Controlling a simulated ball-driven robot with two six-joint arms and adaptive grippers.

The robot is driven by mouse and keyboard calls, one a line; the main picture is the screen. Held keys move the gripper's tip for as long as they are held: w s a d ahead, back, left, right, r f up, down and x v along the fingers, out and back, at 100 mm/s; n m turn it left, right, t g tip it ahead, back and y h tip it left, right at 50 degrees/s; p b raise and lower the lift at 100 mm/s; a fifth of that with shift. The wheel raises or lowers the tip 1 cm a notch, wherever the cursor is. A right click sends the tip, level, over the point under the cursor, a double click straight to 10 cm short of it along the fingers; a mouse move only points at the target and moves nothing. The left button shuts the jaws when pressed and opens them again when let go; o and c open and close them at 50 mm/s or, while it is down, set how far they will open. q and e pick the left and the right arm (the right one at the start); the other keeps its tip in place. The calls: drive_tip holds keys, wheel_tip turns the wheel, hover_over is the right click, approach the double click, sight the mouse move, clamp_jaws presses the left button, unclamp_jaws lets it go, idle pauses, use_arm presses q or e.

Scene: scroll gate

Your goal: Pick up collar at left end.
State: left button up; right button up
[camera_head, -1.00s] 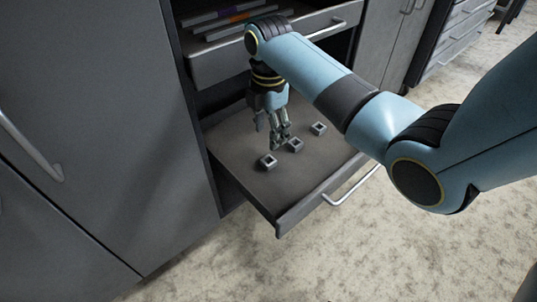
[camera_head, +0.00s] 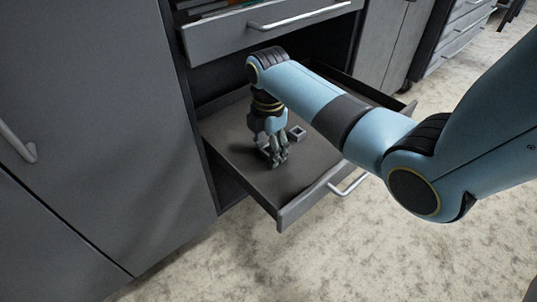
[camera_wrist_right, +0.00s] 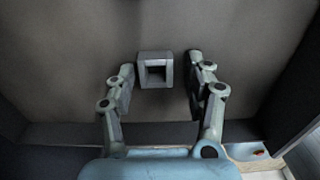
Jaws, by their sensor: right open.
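A small grey square collar (camera_wrist_right: 155,56) with a square hole shows in the right wrist view. It lies on the drawer floor between the tips of my right gripper (camera_wrist_right: 160,75). The fingers stand open on either side of it, with a gap to each. In the head view my right gripper (camera_head: 276,160) points down, low over the drawer floor, and largely covers what is under it. Another collar (camera_head: 298,132) shows to the upper right of the gripper. Any other collar is hidden by the gripper or hard to make out. My left gripper is not in view.
The pulled-out drawer (camera_head: 235,150) has low walls and a front with a bar handle (camera_head: 349,183). An upper drawer (camera_head: 265,30) stands partly open above and behind. A tall cabinet front (camera_head: 100,120) stands to the left. The drawer floor left of the gripper is clear.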

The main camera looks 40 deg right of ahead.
drive_tip(key=shift+r, duration=0.1)
drive_tip(key=shift+c, duration=0.4)
clamp_jaws()
